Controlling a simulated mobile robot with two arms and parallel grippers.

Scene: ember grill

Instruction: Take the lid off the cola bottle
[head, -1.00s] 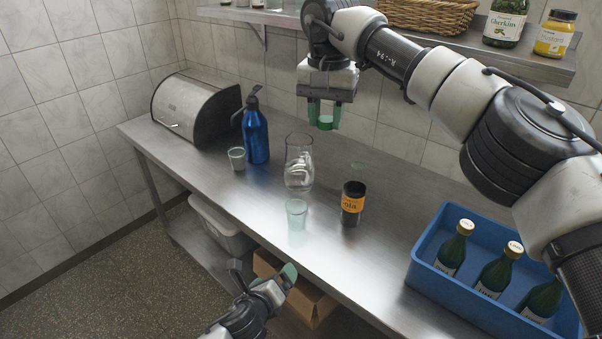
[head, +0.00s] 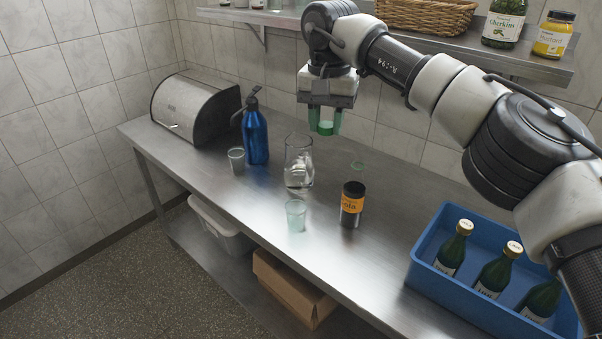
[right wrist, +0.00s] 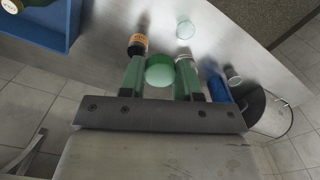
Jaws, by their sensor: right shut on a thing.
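My left gripper is out of view.
A glass carafe (head: 299,165) and a glass tumbler (head: 296,215) stand left of the bottle. A blue spray bottle (head: 256,137), small cup (head: 236,160) and bread bin (head: 192,108) are farther left. A blue crate (head: 418,262) of green bottles is at right. A shelf (head: 545,67) runs above.

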